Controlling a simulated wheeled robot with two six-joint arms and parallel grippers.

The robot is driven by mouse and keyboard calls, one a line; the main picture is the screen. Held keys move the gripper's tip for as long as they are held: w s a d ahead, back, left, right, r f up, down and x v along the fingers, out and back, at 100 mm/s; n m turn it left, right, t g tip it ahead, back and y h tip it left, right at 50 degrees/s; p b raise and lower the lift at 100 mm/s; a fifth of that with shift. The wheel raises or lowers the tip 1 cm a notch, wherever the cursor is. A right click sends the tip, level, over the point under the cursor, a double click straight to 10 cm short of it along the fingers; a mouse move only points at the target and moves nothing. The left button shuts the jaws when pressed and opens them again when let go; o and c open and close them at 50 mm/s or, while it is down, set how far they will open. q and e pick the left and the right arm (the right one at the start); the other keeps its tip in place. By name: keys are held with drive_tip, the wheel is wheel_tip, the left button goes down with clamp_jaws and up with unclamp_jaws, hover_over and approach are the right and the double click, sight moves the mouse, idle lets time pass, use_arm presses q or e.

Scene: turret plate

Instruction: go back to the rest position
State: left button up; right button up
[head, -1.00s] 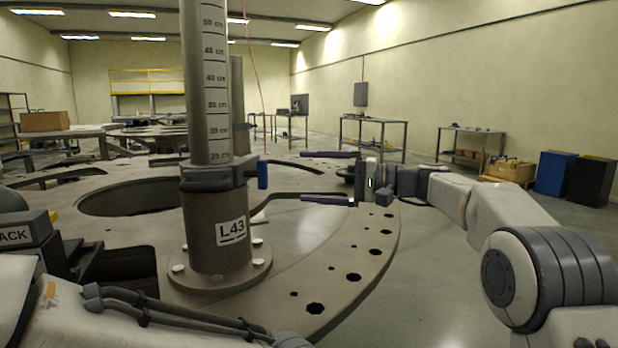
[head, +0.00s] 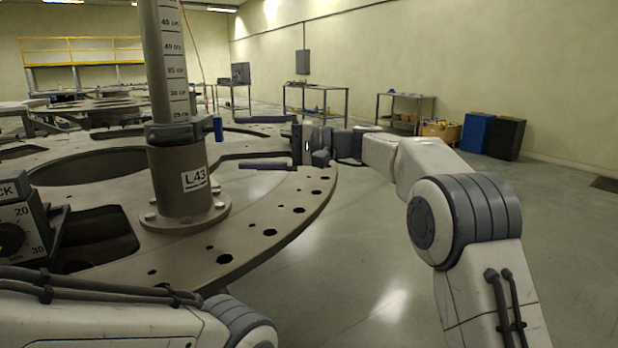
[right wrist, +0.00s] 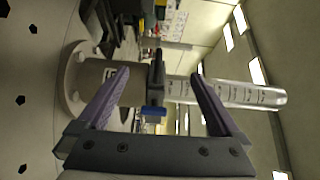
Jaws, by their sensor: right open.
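My right gripper (head: 240,142) is open and empty, its two purple fingers spread wide and pointing left toward the post. The upright post (head: 178,180), marked L43 with a centimetre scale above, stands bolted on the turret plate (head: 262,210). A dark clamp collar (head: 180,130) with a blue handle (head: 218,128) sits around the post. In the right wrist view the collar (right wrist: 156,78) and its blue handle (right wrist: 153,112) show between the open fingers (right wrist: 155,105), beyond the tips. My left arm crosses the bottom left of the head view; its gripper is out of view.
A dial box (head: 20,222) stands on the plate at the left. The plate has several holes and large cut-outs. Work tables (head: 316,88) and dark and blue cabinets (head: 490,135) stand far back along the wall. The floor (head: 375,240) right of the plate is clear.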

drive_tip(key=s+d+f+m+t+h, duration=0.15)
drive_tip(key=d+f+h, duration=0.35)
drive_tip(key=f, duration=0.6)
drive_tip(key=s+d+f+m+t+h, duration=0.1)
drive_tip(key=s+d+f+m+h, duration=0.25)
drive_tip(key=d+f, duration=0.45)
drive_tip(key=s+d+f+n+h, duration=0.5)
drive_tip(key=s+d+f+h, duration=0.5)
drive_tip(key=s+d+f, duration=0.85)
drive_tip(key=s+a+r+n+g+y, duration=0.1)
drive_tip(key=s+a+r+n, duration=0.3)
drive_tip(key=s+a, duration=0.35)
drive_tip(key=s+a+r+n+g+y, duration=0.1)
drive_tip(key=s+a+r+n+g, duration=0.2)
drive_tip(key=s+a, duration=0.45)
use_arm(q)
wheel_tip(320, 180, up, 24)
drive_tip(key=p, duration=2.4)
drive_tip(key=shift+d+r, duration=0.2)
use_arm(e)
wheel_tip(320, 180, up, 24)
drive_tip(key=t, duration=0.1)
drive_tip(key=shift+w+r, duration=0.2)
drive_tip(key=shift+w, duration=0.2)
